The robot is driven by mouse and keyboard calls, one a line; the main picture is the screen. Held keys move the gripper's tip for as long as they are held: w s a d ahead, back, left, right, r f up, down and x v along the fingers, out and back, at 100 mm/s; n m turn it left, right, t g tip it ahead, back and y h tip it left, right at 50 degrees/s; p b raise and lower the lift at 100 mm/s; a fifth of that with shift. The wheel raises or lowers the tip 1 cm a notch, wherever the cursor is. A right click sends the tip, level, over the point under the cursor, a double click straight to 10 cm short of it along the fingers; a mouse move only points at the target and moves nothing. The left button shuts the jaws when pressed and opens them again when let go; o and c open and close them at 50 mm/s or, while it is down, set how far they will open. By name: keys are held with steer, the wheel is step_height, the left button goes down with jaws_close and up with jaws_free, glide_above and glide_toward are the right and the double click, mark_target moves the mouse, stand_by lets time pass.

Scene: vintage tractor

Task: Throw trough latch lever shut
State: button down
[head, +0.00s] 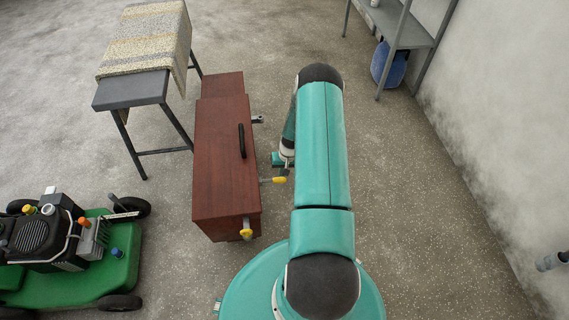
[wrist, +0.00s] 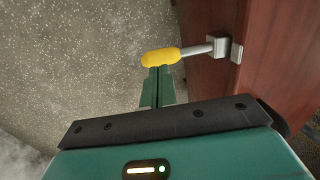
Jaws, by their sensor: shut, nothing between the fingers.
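The trough is a long red-brown wooden box (head: 222,165) on the floor, left of my arm, with a black handle (head: 241,141) on its closed top. A latch lever with a yellow grip (head: 274,180) sticks out from its right side. In the wrist view the yellow grip (wrist: 161,57) sits on a metal rod running right to a metal bracket (wrist: 222,46) on the wood (wrist: 280,60). My gripper (wrist: 158,72) is shut and empty, its fingertips right at the grip's lower edge; I cannot tell whether they touch. In the head view my gripper (head: 284,170) is partly hidden by my arm.
A second yellow-tipped fitting (head: 246,233) is on the trough's near end, and a metal fitting (head: 257,120) on its right side. A green mower (head: 70,260) stands left, a cloth-covered bench (head: 130,90) behind it, a shelf (head: 405,30) at back right.

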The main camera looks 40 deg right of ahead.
mark_target(274, 180)
steer(key=shift+w+a+f, duration=0.1)
steer(key=shift+f, duration=0.55)
steer(key=shift+w+a+f, duration=0.1)
steer(key=shift+f, duration=0.55)
steer(key=shift+s+d+f, duration=0.1)
